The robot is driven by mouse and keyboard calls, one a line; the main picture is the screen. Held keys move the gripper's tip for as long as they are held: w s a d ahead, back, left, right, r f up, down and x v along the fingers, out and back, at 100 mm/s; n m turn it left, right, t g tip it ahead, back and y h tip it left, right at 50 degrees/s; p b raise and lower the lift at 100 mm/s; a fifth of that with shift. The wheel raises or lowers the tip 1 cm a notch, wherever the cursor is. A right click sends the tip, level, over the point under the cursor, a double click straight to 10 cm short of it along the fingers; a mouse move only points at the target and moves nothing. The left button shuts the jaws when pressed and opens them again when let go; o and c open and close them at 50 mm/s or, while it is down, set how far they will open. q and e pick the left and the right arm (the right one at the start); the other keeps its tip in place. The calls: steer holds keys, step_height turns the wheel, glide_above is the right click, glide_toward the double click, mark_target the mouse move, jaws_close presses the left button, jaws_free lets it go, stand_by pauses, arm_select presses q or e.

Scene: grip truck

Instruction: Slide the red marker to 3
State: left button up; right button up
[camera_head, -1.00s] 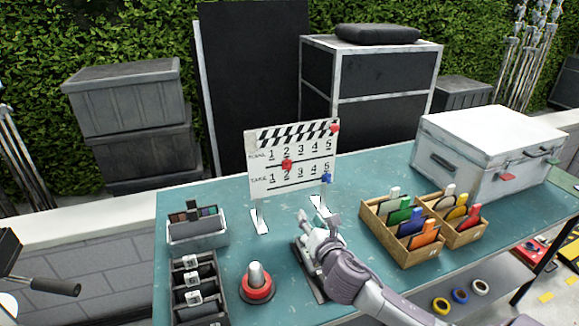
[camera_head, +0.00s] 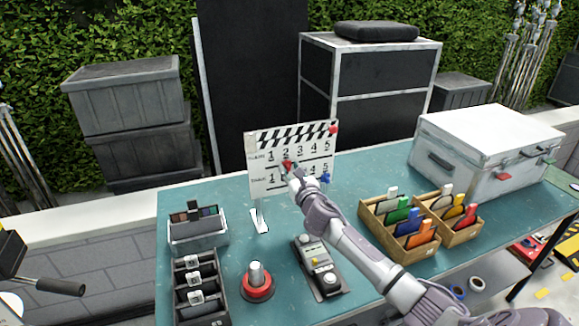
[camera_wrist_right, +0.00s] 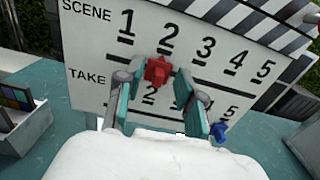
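The red marker (camera_head: 287,165) sits on the white clapperboard (camera_head: 258,180) in the SCENE row. In the right wrist view the red marker (camera_wrist_right: 157,71) is just below the number 2, on the slot line. My right gripper (camera_head: 294,171) is at the board's face, and it partly covers the TAKE row in the head view. In the right wrist view the right gripper's two fingers (camera_wrist_right: 156,88) are open, one on each side of the red marker. I cannot tell whether they touch it. My left gripper is not in view.
A blue marker (camera_wrist_right: 218,130) is under 5 in the TAKE row. A black control box (camera_head: 318,268) and a red-based button (camera_head: 257,282) are in front of the board. Wooden card boxes (camera_head: 372,222) and a white case (camera_head: 485,145) are to the right.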

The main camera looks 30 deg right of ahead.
steer(key=shift+w+d, duration=0.1)
steer(key=shift+w, duration=0.55)
jaws_close()
